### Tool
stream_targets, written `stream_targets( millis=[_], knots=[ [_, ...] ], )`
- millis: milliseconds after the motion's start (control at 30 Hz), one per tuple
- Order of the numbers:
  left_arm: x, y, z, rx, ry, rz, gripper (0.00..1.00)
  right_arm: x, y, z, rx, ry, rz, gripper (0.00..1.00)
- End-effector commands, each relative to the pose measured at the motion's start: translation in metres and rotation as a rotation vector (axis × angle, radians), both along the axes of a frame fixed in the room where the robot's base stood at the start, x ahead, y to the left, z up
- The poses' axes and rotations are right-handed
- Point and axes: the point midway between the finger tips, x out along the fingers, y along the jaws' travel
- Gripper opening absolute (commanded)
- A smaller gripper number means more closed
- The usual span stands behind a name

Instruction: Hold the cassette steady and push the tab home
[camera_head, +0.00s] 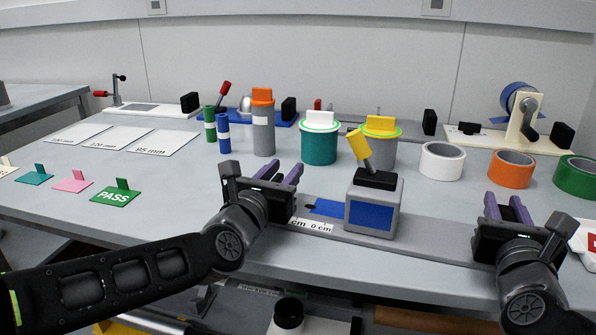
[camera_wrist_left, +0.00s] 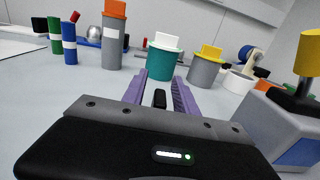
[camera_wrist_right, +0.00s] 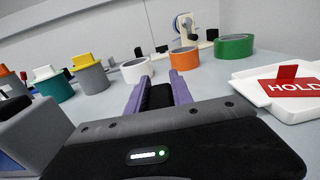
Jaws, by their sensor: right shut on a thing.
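A grey box (camera_head: 375,208) with a blue front face stands on a long grey rail board (camera_head: 430,242). A tilted yellow tab (camera_head: 360,149) rises from its black top; I cannot tell which part is the cassette. The tab also shows in the left wrist view (camera_wrist_left: 312,52). My left gripper (camera_head: 284,174) is left of the box, its purple fingers apart on either side of a small black block (camera_wrist_left: 159,98), with gaps showing. My right gripper (camera_head: 507,205) is right of the box, shut on a black block (camera_wrist_right: 159,96) that fills the space between its fingers.
Behind stand an orange-capped grey bottle (camera_head: 263,130), a teal jar (camera_head: 319,147), a grey jar (camera_head: 380,152) and tape rolls (camera_head: 442,161). Coloured cards (camera_head: 116,195) lie left. A white tray (camera_wrist_right: 262,98) with a red HOLD card is right of my right gripper.

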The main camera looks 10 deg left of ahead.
Motion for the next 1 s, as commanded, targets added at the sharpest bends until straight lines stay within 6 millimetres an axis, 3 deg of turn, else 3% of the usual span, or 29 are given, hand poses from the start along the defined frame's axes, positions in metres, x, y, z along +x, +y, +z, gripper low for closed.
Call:
stream_targets(
  millis=[67,500,1000],
  knots=[
    [-0.0002,0.0000,-0.0005,0.000,0.000,0.000,0.35,0.0001,0.0000,-0.0056,0.002,0.011,0.001,0.00],
    [-0.0005,0.0002,-0.0006,0.000,0.000,0.000,0.00,0.0001,0.0000,-0.0056,0.002,0.011,0.001,0.00],
    [-0.0005,0.0001,-0.0007,0.000,0.001,0.000,0.00,0.0002,-0.0001,-0.0057,0.002,0.011,0.001,0.00]
  ],
)
